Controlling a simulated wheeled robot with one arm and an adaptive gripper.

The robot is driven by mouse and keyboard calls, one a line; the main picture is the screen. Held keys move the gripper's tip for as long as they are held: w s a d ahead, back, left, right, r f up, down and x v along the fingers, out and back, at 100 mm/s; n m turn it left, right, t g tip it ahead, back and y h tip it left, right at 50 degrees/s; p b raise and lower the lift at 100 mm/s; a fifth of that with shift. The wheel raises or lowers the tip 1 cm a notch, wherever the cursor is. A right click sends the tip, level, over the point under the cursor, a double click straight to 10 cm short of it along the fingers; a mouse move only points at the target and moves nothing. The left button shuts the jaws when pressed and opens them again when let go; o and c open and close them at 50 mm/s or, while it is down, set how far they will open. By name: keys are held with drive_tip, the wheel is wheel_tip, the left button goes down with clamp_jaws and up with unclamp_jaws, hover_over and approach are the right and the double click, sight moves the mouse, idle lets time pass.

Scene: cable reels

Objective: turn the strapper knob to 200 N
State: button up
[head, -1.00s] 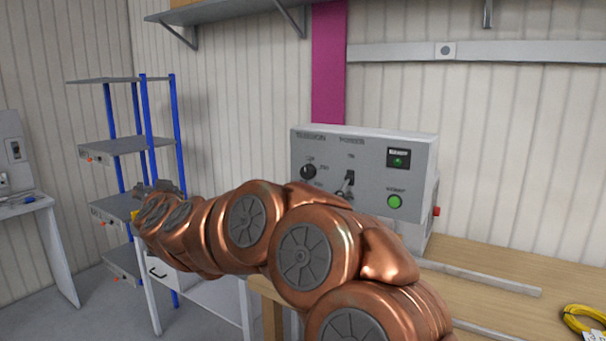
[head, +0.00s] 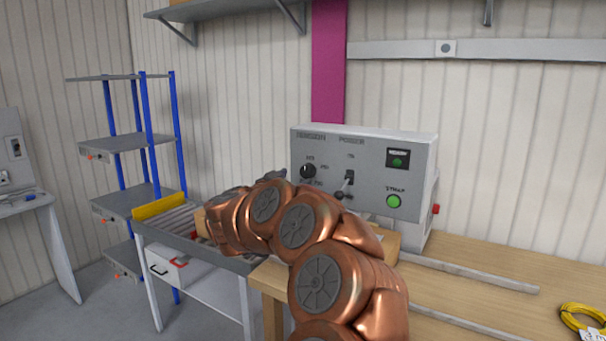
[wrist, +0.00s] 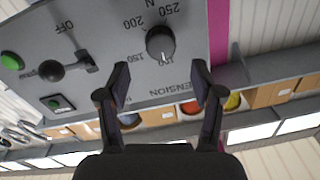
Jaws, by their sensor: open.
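The strapper (head: 365,150) is a grey box with a sloped panel on the bench. Its black round tension knob (head: 308,171) sits at the panel's left. In the wrist view the knob (wrist: 160,42) has a pale mark toward the bottom, near the small numbers; 150, 200 and 250 are printed around it. I cannot read the exact setting. My gripper (wrist: 161,80) is open and empty, its fingers apart below the knob in the wrist picture, not around it. In the head view my gripper (head: 272,177) is partly hidden by my arm, left of the knob.
The power lever (wrist: 52,70) sticks out beside the knob, with green buttons (wrist: 12,61) beyond it. A roller conveyor with a yellow plate (head: 160,207) stands left of the bench. A yellow cable coil (head: 583,318) lies at the bench's right.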

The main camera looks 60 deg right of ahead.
sight(305, 173)
drive_tip(key=d, duration=0.2)
drive_tip(key=d+p, duration=0.1)
drive_tip(key=d, duration=0.1)
drive_tip(key=shift+w+d, duration=0.2)
drive_tip(key=shift+d, duration=0.15)
drive_tip(key=shift+w+d+f, duration=0.1)
drive_tip(key=shift+d, duration=0.45)
drive_tip(key=c, duration=1.1)
